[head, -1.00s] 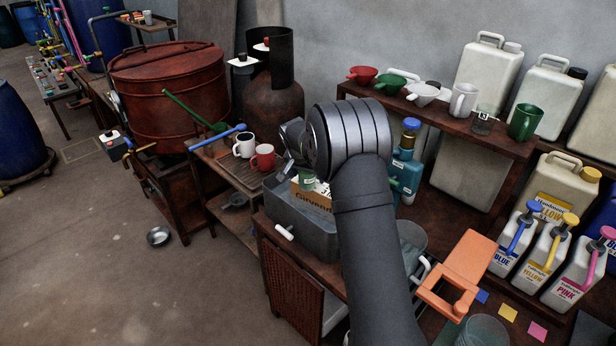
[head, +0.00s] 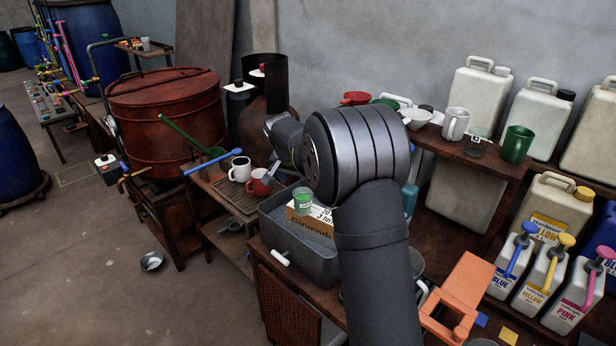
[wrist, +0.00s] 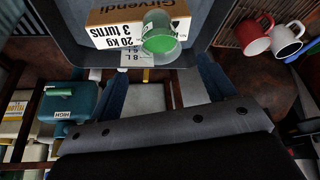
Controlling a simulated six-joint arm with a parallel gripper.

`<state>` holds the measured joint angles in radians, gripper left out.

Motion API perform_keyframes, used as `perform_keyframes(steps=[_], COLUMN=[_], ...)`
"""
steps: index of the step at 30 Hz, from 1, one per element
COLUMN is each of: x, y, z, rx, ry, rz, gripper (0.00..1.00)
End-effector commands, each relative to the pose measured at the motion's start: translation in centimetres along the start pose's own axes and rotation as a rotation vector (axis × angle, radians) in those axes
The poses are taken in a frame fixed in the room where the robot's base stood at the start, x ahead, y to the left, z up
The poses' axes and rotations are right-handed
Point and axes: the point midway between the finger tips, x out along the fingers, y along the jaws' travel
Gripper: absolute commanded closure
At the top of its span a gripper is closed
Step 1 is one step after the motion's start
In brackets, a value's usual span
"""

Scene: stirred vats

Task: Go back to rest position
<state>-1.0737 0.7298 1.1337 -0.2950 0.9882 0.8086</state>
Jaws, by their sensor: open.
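My arm rises through the middle of the head view and bends left above the grey tub (head: 318,262). My gripper (wrist: 168,82) is open, with its two dark blue fingers spread apart in the wrist view; nothing shows held between them. A clear cup with green content (head: 303,200) stands by the cardboard box (head: 309,221) at the tub. In the wrist view the cup (wrist: 160,38) overlaps the box (wrist: 122,22), just beyond the fingers. My arm hides part of the shelf and bench behind it.
A white mug (head: 240,168) and a red mug (head: 261,183) stand on the rack left of the tub. Pump bottles (head: 541,285) and an orange stand (head: 462,298) are at right. White jugs (head: 474,95) line the shelf. Open floor lies at left.

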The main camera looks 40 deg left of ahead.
Motion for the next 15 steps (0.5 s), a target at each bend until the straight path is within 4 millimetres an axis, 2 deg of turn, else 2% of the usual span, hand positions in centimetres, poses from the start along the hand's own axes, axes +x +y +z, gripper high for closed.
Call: perform_keyframes(steps=[5, 15], x=[1.1, 7.4], y=[0.0, 0.1], z=[0.0, 0.1], rx=[0.001, 0.0], ry=[-0.001, -0.002], rz=[0.001, 0.003], gripper=[0.24, 0.24])
